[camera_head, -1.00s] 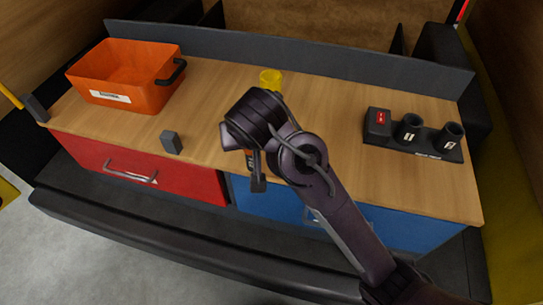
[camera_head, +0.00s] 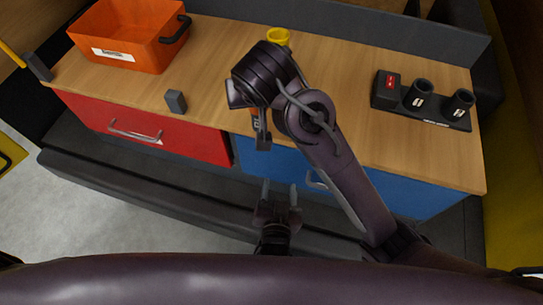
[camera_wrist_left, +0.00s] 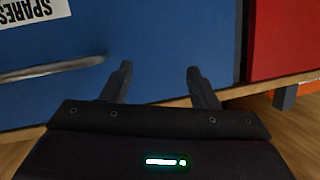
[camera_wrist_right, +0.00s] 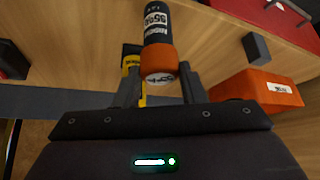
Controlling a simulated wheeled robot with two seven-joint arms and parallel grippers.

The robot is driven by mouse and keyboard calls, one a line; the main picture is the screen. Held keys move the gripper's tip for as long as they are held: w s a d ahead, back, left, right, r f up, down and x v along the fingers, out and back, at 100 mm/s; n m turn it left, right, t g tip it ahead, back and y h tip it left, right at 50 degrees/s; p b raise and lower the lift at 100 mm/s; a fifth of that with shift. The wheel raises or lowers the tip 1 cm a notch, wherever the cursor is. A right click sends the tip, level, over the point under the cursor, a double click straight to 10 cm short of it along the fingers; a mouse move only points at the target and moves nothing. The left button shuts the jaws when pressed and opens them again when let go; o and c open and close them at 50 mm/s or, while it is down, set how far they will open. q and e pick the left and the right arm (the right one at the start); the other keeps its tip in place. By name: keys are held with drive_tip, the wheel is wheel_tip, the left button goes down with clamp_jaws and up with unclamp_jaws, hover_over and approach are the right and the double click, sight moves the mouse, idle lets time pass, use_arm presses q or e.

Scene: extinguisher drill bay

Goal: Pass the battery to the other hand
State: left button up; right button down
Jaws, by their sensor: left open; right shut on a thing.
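The battery (camera_wrist_right: 157,40) is a dark cylinder with white lettering and an orange end, seen in the right wrist view. My right gripper (camera_wrist_right: 158,85) is shut on it at the orange end. In the head view, a small part of the battery (camera_head: 254,121) shows under my right wrist, which hides the rest, above the front of the bench. My left gripper (camera_head: 280,187) is open and empty, below and in front of the battery, with a gap between them. In the left wrist view its two fingers (camera_wrist_left: 158,78) stand apart before a blue drawer front.
The wooden bench (camera_head: 330,110) has a red drawer (camera_head: 150,130) and a blue drawer (camera_head: 275,165). An orange bin (camera_head: 130,35) stands back left, a small grey block (camera_head: 176,102) near the front edge. A black holder with cups (camera_head: 425,105) is at right. A yellow object (camera_head: 278,37) stands behind my right wrist.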

use_arm(q)
wheel_tip(320, 180, up, 10)
drive_tip(key=n+t+y, duration=0.1)
drive_tip(key=n+t, duration=0.1)
drive_tip(key=n+y, duration=0.3)
approach(255, 114)
wheel_tip(255, 114, down, 2)
drive_tip(key=d, duration=0.2)
drive_tip(key=shift+t, duration=0.3)
drive_tip(key=x, duration=1.2)
drive_tip(key=shift+a+f, duration=0.1)
drive_tip(key=shift+a, duration=0.05)
drive_tip(key=c, duration=1.1)
use_arm(e)
drive_tip(key=shift+a, duration=0.1)
use_arm(q)
drive_tip(key=shift+s, duration=0.1)
use_arm(e)
drive_tip(key=c, duration=0.8)
unclamp_jaws()
drive_tip(key=shift+c, duration=0.2)
